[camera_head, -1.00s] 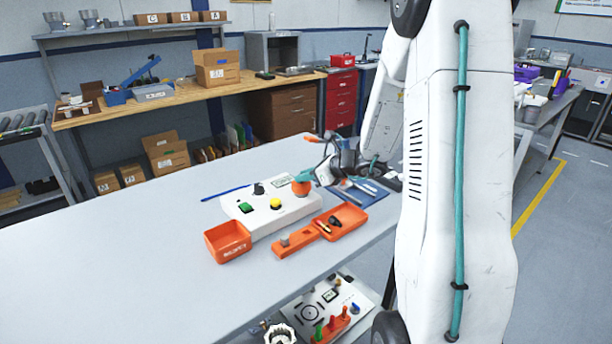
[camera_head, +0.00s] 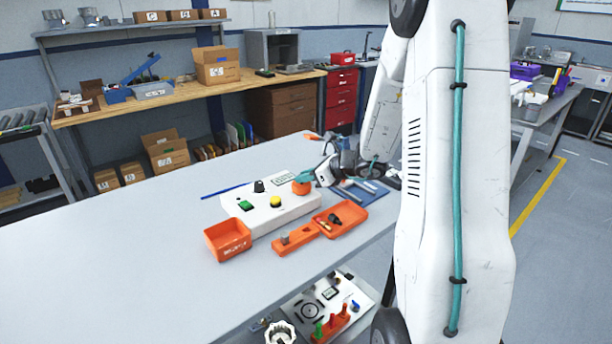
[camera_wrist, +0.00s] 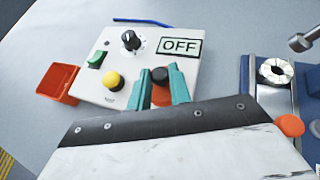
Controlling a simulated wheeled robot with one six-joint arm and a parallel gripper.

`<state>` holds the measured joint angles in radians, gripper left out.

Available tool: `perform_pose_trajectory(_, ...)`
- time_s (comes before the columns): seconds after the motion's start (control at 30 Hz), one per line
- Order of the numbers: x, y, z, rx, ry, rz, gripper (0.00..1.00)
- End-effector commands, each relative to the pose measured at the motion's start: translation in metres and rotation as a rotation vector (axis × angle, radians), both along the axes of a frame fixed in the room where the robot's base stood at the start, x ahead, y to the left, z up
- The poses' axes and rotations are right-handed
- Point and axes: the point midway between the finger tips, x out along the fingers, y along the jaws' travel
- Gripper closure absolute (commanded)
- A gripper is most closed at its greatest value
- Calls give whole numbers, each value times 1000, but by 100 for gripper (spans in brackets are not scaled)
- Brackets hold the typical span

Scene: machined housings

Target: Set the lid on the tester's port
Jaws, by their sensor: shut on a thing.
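The tester is a white box (camera_head: 262,216) on the grey table, with a green switch, a yellow button and a black knob. In the wrist view the tester (camera_wrist: 135,65) also shows an OFF display. My gripper (camera_wrist: 160,78) has teal fingers shut on the orange lid (camera_wrist: 160,96) by its dark grip. In the head view my gripper (camera_head: 304,181) and the lid (camera_head: 301,188) are over the tester's far right end. The lid looks roughly level there. The port is hidden under the lid and fingers. I cannot tell whether the lid touches the tester.
An orange bin (camera_head: 228,240) stands left of the tester. An orange block (camera_head: 295,242) and an orange tray (camera_head: 340,221) with small parts are in front. A blue mat (camera_head: 362,191) with tools lies to the right. The table's left part is clear.

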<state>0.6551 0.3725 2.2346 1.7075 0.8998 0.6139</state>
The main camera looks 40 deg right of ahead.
Motion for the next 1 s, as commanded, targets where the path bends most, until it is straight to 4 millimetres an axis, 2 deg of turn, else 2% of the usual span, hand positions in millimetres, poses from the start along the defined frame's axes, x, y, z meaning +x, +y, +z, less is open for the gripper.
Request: perform_pose_trajectory(1.0,0,0,-6,0,0,0,100)
